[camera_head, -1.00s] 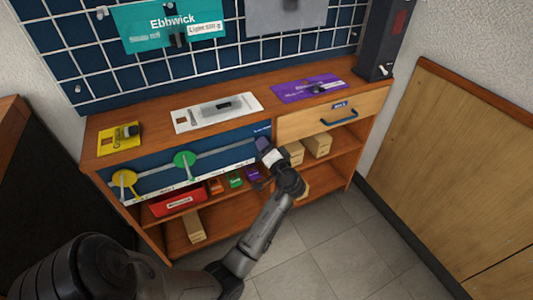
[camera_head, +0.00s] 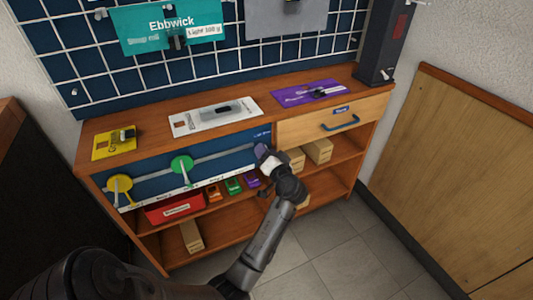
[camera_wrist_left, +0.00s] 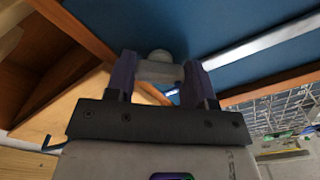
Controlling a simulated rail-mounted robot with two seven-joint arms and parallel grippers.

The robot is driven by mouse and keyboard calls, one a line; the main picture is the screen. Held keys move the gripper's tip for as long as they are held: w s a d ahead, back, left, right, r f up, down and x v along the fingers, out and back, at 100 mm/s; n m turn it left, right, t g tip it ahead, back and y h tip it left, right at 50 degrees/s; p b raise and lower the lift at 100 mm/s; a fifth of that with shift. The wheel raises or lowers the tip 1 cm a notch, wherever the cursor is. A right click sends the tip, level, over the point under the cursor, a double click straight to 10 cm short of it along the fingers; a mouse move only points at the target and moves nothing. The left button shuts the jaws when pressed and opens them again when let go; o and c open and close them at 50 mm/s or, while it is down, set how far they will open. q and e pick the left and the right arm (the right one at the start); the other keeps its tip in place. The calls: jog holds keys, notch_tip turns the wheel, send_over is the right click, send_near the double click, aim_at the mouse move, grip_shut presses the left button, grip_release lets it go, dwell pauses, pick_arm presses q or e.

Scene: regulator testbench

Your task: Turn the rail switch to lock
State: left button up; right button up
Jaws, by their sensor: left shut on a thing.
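My left gripper (camera_head: 263,154) is at the right end of the blue front panel (camera_head: 228,150), where a pale rail runs across it. In the left wrist view the purple fingers (camera_wrist_left: 160,74) are shut on a pale grey, round-ended knob (camera_wrist_left: 158,62). The knob sits against the blue panel; I take it for the rail switch. Any lock marking is not readable, and the gripper hides the switch in the head view. A yellow disc (camera_head: 118,183) and a green disc (camera_head: 182,164), each with a lever, sit further left on the rail. My right gripper is not in view.
A wooden drawer with a blue handle (camera_head: 341,124) is just right of the gripper. Below are shelves with a red box (camera_head: 175,209), small coloured items and wooden blocks (camera_head: 318,150). Yellow, white and purple plates lie on the bench top (camera_head: 148,128). Floor in front is clear.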

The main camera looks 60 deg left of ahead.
pick_arm(q)
jog(key=o, duration=0.6)
jog(key=shift+o, duration=0.2)
